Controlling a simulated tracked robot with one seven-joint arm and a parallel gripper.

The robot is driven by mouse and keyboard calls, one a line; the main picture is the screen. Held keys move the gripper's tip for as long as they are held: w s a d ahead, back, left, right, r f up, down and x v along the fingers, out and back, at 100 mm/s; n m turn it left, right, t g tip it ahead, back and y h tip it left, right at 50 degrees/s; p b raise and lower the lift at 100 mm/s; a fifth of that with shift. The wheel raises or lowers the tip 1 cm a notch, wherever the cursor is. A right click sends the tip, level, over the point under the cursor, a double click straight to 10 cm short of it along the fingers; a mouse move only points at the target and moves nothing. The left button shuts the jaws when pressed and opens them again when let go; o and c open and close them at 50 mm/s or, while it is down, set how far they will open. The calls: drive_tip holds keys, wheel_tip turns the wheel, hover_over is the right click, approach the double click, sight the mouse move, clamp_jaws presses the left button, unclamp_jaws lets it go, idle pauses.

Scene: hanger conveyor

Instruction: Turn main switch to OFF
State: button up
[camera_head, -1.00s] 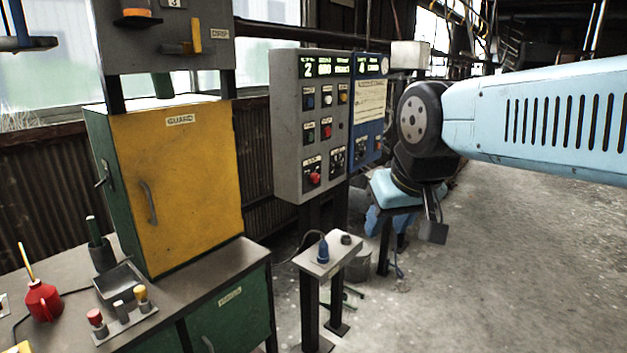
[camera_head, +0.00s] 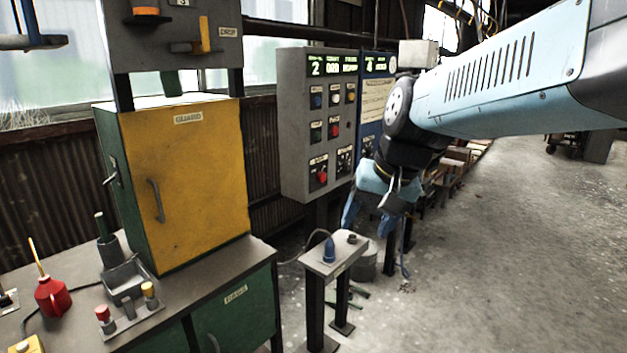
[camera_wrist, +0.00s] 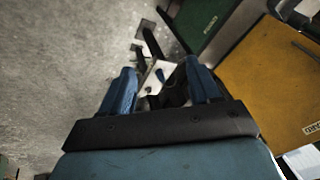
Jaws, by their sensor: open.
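A grey control panel (camera_head: 291,110) stands upright at the centre of the head view, with lit green displays, push buttons and rotary knobs. A red knob (camera_head: 321,174) sits at its lower left and a black knob (camera_head: 344,160) to the right of it. The labels are too small to read, so I cannot tell for sure which one is the main switch. My gripper (camera_head: 370,213) hangs right of and below the panel, fingers pointing down, apart from it. In the wrist view my gripper (camera_wrist: 160,72) is open and empty; the panel face is not clearly seen there.
A small stand (camera_head: 336,256) with a blue plug is below the panel, and shows between my fingers in the wrist view. A yellow-doored guard cabinet (camera_head: 205,175) stands on a bench at left. A blue panel (camera_head: 370,95) adjoins the grey one.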

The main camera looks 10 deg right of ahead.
drive_tip(key=w+a+f+m+g+y, duration=0.1)
drive_tip(key=w+a+f+m+y, duration=0.2)
drive_tip(key=w+m+y, duration=0.55)
drive_tip(key=m+t+y, duration=0.1)
drive_tip(key=m+t, duration=1)
drive_tip(key=m, duration=0.8)
approach(324, 177)
drive_tip(key=shift+n, duration=0.25)
drive_tip(key=x, duration=0.8)
drive_tip(key=shift+w, duration=0.1)
drive_tip(key=shift+d, duration=0.1)
drive_tip(key=c, duration=1)
